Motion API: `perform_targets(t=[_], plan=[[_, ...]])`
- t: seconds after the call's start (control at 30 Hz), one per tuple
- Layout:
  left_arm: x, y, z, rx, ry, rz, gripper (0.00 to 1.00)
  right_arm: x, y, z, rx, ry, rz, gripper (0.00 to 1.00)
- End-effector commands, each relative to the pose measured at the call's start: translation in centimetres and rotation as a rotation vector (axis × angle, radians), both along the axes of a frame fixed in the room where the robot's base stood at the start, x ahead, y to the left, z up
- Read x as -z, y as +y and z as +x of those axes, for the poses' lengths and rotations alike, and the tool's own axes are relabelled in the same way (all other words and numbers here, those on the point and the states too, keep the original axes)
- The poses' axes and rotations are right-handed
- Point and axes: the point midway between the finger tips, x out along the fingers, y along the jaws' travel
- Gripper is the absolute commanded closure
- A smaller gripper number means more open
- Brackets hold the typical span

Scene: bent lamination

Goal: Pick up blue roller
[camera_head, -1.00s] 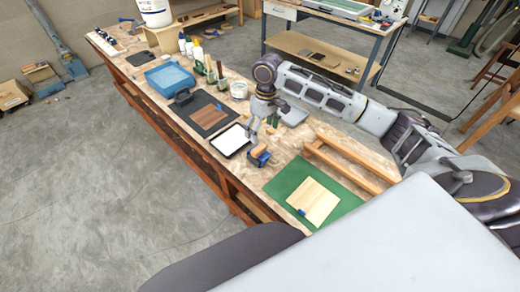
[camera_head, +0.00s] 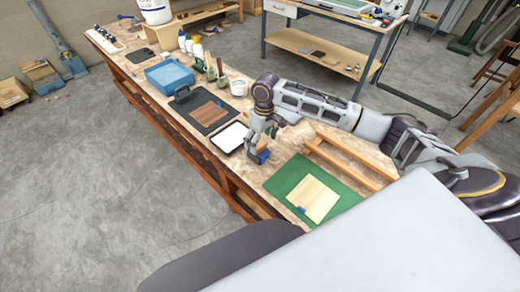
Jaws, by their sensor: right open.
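The blue roller (camera_head: 262,156) stands on the workbench between the white tray (camera_head: 229,137) and the green mat (camera_head: 342,206). Only its lower blue part shows; my right gripper hides its upper part. My right gripper (camera_head: 260,141) points down at the roller, its fingers open and close around or just above it. I cannot tell whether they touch it. My left gripper is not in view.
A pale wood board (camera_head: 314,199) with a small blue piece lies on the green mat. Wooden rails (camera_head: 345,158) lie to the right. A dark mat (camera_head: 205,109) with brown strips, a blue bin (camera_head: 170,77) and bottles stand farther back.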

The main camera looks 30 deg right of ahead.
Motion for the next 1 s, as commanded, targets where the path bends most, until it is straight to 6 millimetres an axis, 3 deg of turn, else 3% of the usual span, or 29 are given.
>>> perform_targets(t=[0.2,0.67,1.0], plan=[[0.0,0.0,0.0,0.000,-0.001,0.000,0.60,1.7,0.2,-0.1,-0.002,0.000,0.001,0.13],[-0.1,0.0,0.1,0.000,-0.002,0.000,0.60,2.1,0.3,-0.1,-0.001,0.001,0.000,0.13],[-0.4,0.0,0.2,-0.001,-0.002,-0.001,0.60,5.3,0.7,0.1,-0.001,0.002,-0.001,0.13]])
